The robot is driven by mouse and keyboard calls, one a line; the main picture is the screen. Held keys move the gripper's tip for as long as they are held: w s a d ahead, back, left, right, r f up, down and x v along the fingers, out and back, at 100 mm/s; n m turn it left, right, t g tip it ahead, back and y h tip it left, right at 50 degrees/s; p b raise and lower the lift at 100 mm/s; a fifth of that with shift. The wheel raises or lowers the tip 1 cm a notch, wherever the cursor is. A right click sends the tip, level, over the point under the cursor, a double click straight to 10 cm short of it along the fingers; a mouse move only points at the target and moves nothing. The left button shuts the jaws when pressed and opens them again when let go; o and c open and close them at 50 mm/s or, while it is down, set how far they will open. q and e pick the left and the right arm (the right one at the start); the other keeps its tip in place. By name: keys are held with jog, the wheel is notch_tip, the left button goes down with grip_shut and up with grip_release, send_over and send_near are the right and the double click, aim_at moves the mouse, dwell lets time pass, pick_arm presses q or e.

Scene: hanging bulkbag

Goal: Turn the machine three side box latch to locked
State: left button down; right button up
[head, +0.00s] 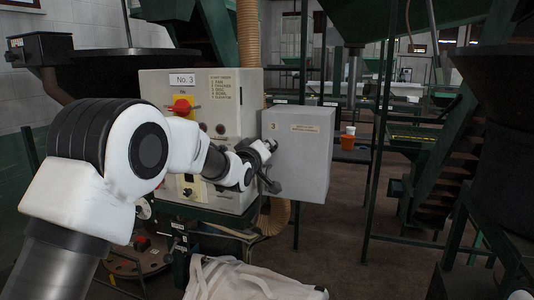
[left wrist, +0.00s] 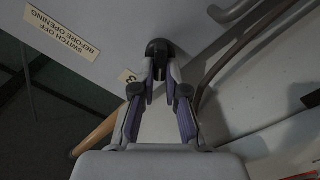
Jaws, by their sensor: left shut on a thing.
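The side box (head: 305,165) is a light grey box with a "3" and a small label on its front, mounted at the right of the No. 3 control panel (head: 230,95). In the left wrist view, the box face (left wrist: 105,35) carries a "switch off before opening" label. The latch (left wrist: 158,47) is a small black handle at the edge of that face. My left gripper (head: 268,163) is at the box's left edge. In the wrist view its two fingers (left wrist: 161,75) are closed on the latch from both sides. The latch's turn angle is hard to tell. My right gripper is out of view.
The control panel has a red knob on a yellow plate (head: 181,106) close behind my left arm. A white bag (head: 245,280) lies below the box. Green steel posts and stairs (head: 445,170) stand to the right. Open floor (head: 340,240) lies right of the box.

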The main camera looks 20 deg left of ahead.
pick_arm(q)
jog(key=n, duration=0.3)
jog(key=n+b, duration=0.1)
jog(key=n, duration=0.2)
jog(key=f+n+b, duration=0.1)
jog(key=n, duration=0.3)
jog(key=shift+a, duration=0.2)
dwell(0.4)
jog(key=c, duration=1.2)
grip_release()
jog(key=shift+a, duration=0.1)
jog(key=s, duration=1.2)
jog(key=shift+a, duration=0.2)
